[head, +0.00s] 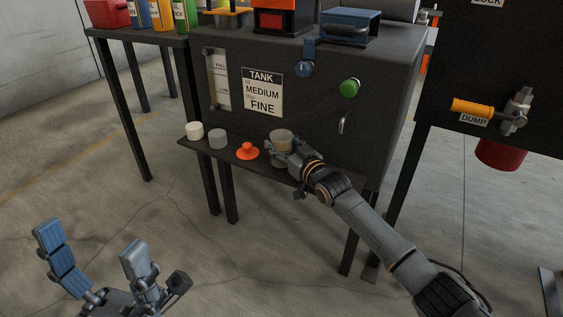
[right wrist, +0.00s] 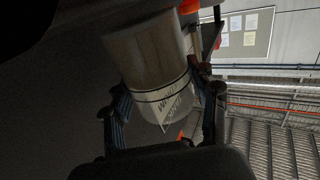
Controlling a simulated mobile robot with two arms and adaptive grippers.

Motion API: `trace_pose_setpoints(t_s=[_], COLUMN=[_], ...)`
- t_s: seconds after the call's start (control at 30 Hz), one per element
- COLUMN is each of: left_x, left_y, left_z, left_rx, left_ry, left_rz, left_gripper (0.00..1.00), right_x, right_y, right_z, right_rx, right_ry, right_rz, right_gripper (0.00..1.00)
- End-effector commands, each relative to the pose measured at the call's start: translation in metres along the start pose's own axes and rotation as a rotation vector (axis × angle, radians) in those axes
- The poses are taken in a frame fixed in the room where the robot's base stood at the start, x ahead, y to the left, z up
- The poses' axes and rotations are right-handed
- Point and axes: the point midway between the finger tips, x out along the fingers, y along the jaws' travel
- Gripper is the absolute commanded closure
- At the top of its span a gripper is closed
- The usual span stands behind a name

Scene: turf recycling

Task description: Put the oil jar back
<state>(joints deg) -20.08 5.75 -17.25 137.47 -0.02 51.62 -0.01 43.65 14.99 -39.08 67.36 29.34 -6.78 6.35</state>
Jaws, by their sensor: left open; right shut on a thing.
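A pale, translucent jar (head: 281,137), which looks like the oil jar, is at the small shelf (head: 227,157) on the front of the dark tank cabinet. My right gripper (head: 284,155) is shut around it and hides part of it. I cannot tell if the jar touches the shelf. My left gripper (head: 98,255) is open and empty at the lower left, well away from the cabinet.
An orange knob-like piece (head: 247,151), a grey cup (head: 218,139) and a white cup (head: 195,131) stand left of the jar on the shelf. A tap (head: 342,123) and green button (head: 349,88) are above right.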

Motion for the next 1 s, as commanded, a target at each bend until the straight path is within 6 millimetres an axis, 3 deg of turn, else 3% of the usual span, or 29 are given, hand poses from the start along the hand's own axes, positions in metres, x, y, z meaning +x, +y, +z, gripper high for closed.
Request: trace_pose_setpoints(t_s=[0.37, 0.4, 0.53, 0.77, 0.87, 1.0], left_x=[-0.0051, -0.0050, -0.0045, -0.0045, -0.0045, -0.0044], left_y=[-0.0001, -0.0001, -0.0002, -0.0002, -0.0003, -0.0003], left_z=[0.0013, 0.0013, 0.0012, 0.0011, 0.0011, 0.0010], left_rx=[0.000, 0.000, 0.000, 0.001, 0.001, 0.001], left_ry=[-0.001, -0.001, -0.001, -0.001, -0.001, -0.001], left_rz=[0.000, 0.000, 0.000, 0.000, 0.000, 0.000], left_gripper=[0.15, 0.15, 0.15, 0.15, 0.15, 0.15], right_x=[0.0001, 0.0001, 0.0001, 0.0000, 0.0000, 0.0000], right_y=[-0.0001, -0.0001, -0.0002, -0.0002, -0.0002, -0.0001], right_z=[0.0084, 0.0084, 0.0079, 0.0079, 0.0085, 0.0084], right_rx=[0.000, 0.000, 0.000, 0.000, 0.000, 0.000], right_ry=[0.000, 0.000, 0.000, 0.000, -0.001, -0.001], right_rz=[0.000, 0.000, 0.000, 0.000, 0.000, 0.000], right_gripper=[0.74, 0.39, 0.14, 0.14, 0.00, 0.00])
